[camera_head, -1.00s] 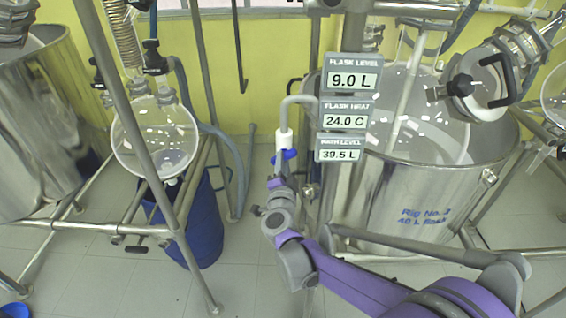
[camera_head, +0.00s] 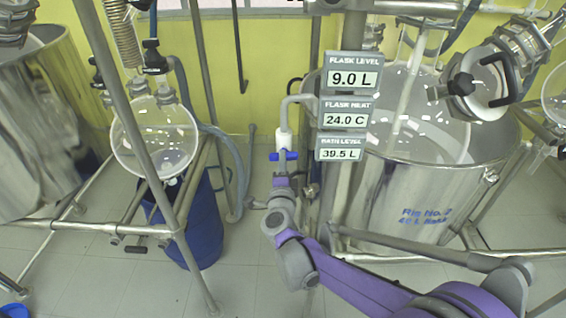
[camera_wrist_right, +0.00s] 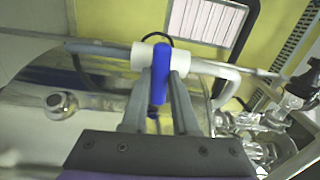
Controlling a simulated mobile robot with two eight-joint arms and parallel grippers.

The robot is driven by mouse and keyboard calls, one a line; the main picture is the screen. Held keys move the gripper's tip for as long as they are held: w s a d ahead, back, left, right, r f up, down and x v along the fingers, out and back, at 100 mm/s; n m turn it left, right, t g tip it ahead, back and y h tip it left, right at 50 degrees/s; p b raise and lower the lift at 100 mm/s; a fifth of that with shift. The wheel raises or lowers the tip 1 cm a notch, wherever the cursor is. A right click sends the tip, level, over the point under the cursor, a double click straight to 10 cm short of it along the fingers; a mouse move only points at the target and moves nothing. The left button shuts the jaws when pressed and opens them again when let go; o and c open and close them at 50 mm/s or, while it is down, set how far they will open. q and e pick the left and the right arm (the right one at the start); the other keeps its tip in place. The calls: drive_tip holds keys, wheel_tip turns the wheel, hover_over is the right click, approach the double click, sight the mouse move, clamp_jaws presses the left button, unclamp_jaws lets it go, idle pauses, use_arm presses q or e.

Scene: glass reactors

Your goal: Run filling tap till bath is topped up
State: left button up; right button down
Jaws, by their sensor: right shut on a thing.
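The filling tap is a white valve body (camera_head: 284,140) on a bent grey pipe, with a blue handle (camera_head: 291,156). In the right wrist view the white body (camera_wrist_right: 143,56) lies across the picture and the blue handle (camera_wrist_right: 160,82) sits between my fingers. My right gripper (camera_head: 282,166) is shut on the blue handle; it also shows in the wrist view (camera_wrist_right: 161,100). The bath is the steel vessel (camera_head: 385,205) at right, with a glass flask (camera_head: 420,130) inside. The bath level display (camera_head: 341,154) reads 39.5 L. My left gripper is not in view.
Displays above read flask level (camera_head: 354,79) 9.0 L and flask heat (camera_head: 345,120) 24.0 C. A metal post stands just right of the tap. A round glass flask (camera_head: 150,145) and a blue drum (camera_head: 195,225) stand at left.

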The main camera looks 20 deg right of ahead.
drive_tip(key=shift+m, duration=0.6)
drive_tip(key=c, duration=0.7)
unclamp_jaws()
drive_tip(key=v, duration=1.1)
drive_tip(key=shift+b, duration=0.4)
drive_tip(key=shift+w, duration=0.1)
